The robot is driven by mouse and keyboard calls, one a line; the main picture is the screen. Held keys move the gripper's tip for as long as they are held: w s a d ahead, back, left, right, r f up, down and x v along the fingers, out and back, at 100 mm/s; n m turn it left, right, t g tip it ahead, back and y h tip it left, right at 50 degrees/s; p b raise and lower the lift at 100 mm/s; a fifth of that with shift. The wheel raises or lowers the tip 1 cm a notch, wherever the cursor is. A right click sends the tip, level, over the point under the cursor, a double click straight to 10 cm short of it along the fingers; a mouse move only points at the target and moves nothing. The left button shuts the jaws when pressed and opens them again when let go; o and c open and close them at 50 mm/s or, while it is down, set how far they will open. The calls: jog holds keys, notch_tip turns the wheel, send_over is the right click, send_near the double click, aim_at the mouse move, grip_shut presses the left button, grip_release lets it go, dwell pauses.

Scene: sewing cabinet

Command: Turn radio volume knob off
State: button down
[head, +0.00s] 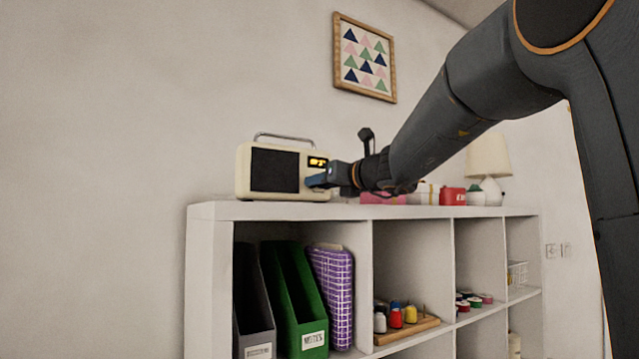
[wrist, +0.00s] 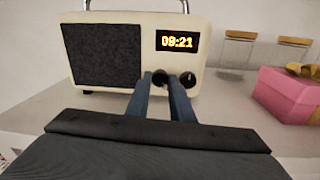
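The cream radio (head: 243,172) stands on top of the white shelf unit; it has a dark speaker grille and a lit display. In the wrist view the radio (wrist: 204,70) shows 09:21 on its display (wrist: 177,41). Two dark round knobs sit below the display, a left knob (wrist: 160,78) and a right knob (wrist: 188,80). My gripper (wrist: 160,80) has its two blue fingers around the left knob, one on each side, with little or no gap. The right knob is just right of the right finger. In the head view my gripper (head: 310,181) hides the knobs.
A pink gift box (wrist: 288,95) with a gold bow is to the right of the radio. More boxes, a red one (head: 452,196) among them, and a lamp (head: 489,160) stand farther right on the shelf unit (head: 215,211). The top left of the radio is clear.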

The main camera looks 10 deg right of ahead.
jog(key=shift+b, duration=0.3)
jog(key=n+b, duration=0.5)
jog(key=shift+a+f+n, duration=0.1)
jog(key=shift+n, duration=0.2)
jog(key=n+b, duration=0.3)
jog(key=shift+h, duration=0.3)
jog(key=n+b, duration=0.3)
jog(key=shift+n, duration=0.4)
jog(key=n+b, duration=0.5)
jog(key=n, duration=0.1)
jog(key=shift+a+h, duration=0.15)
jog(key=shift+h, duration=0.25)
jog(key=n+b, duration=0.3)
jog(key=shift+n+h+b, duration=0.3)
jog(key=shift+n+b, duration=1)
jog(key=shift+n, duration=0.3)
